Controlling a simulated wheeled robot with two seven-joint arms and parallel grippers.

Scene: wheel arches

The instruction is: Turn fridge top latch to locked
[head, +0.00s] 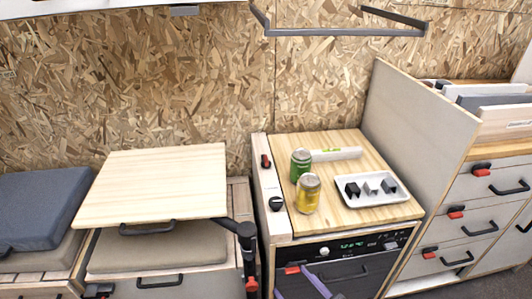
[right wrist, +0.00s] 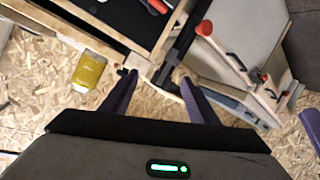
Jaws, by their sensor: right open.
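The fridge (head: 350,272) has a dark front with a lit display and stands under the wooden counter. A small red latch (head: 292,270) sits at the upper left of its front; it is too small to tell how it is turned. My right gripper (head: 298,292) is low in the head view, just below the red latch and apart from it as far as I can see. In the right wrist view its two purple fingers (right wrist: 160,95) are spread, with nothing between them. A purple piece at the right edge there may belong to my left gripper, which the head view does not show.
A green can (head: 301,165), a yellow can (head: 308,194) and a white tray (head: 372,190) stand on the counter. A raised wooden tabletop (head: 155,185) is to the left. Drawers with red latches (head: 456,212) are to the right.

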